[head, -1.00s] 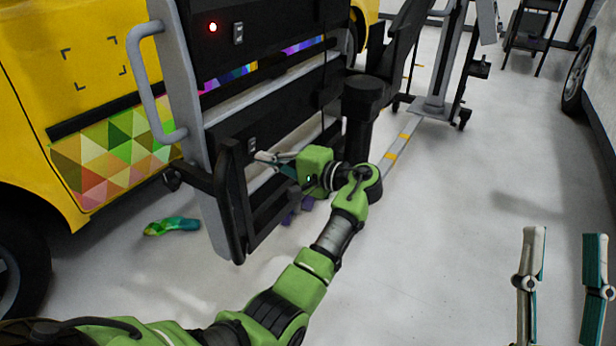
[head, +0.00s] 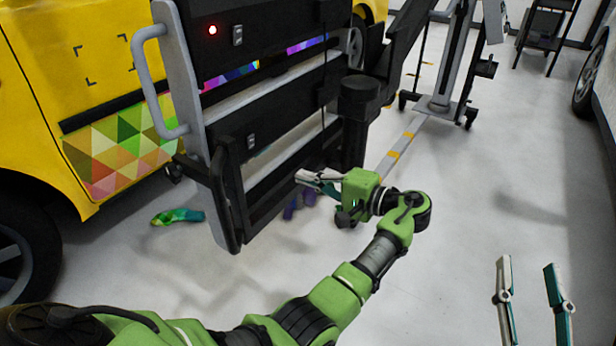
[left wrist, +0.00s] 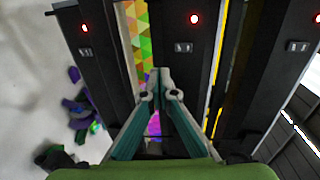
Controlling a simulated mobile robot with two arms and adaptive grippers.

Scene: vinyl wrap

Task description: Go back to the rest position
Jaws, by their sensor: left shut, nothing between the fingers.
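My left gripper (head: 302,177) is at the middle of the head view, at the end of my green arm. It is shut and empty, beside the right part of the black machine frame (head: 222,195), and looks apart from it. In the left wrist view its two fingers (left wrist: 153,82) meet at their tips in front of dark panels. My right gripper (head: 527,262) shows at the lower right of the head view. Its two fingers stand well apart with only floor between them. The rest of the right arm is out of view.
A yellow vehicle (head: 85,125) with a colourful triangle-pattern wrap (head: 120,150) stands at the left. Crumpled colourful vinyl (head: 178,217) lies on the floor near it. A wheeled stand (head: 440,98) and a dark shelf (head: 545,35) are behind. The floor at right is clear.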

